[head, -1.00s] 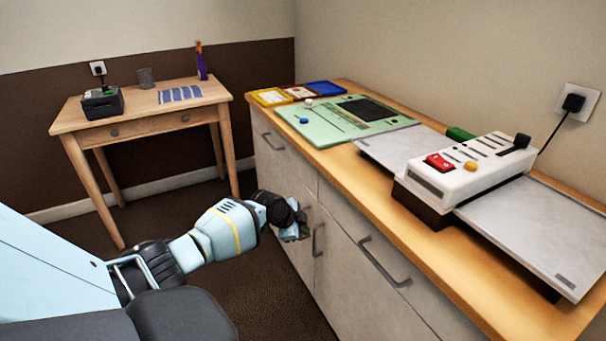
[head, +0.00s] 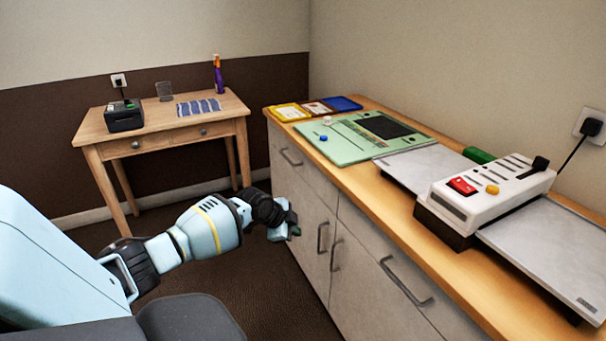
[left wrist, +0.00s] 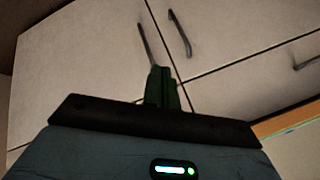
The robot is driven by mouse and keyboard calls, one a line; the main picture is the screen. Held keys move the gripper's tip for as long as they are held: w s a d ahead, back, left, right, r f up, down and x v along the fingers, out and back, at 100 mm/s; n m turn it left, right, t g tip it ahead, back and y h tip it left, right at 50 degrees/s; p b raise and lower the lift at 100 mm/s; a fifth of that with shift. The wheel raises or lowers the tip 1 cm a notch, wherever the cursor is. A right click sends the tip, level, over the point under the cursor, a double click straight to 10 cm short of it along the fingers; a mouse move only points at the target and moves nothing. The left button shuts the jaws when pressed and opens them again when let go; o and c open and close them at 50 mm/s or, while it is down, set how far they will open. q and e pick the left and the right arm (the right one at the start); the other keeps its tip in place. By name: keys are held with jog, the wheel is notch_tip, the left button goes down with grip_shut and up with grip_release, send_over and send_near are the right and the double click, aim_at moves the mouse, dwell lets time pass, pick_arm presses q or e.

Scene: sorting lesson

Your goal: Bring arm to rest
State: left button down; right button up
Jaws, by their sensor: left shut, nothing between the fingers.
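My left arm comes in from the lower left of the head view. Its gripper (head: 295,230) is low in front of the cabinet doors, below the countertop. In the left wrist view the gripper's fingers (left wrist: 163,90) are together with nothing between them, and the cabinet doors and their handles show beyond. I cannot tell whether the fingertips touch the cabinet. My right gripper does not show in either view.
The cabinet (head: 365,270) carries a laminator-like machine (head: 490,195), a green board (head: 350,146) and coloured trays (head: 315,107). Its door handles (head: 322,237) stick out near my gripper. A wooden table (head: 165,137) with a black device (head: 124,116) stands at the back left. Dark floor lies between.

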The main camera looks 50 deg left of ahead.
pick_arm(q)
jog(key=shift+s+a+r, duration=0.25)
jog(key=shift+a+r, duration=0.1)
jog(key=shift+r, duration=0.25)
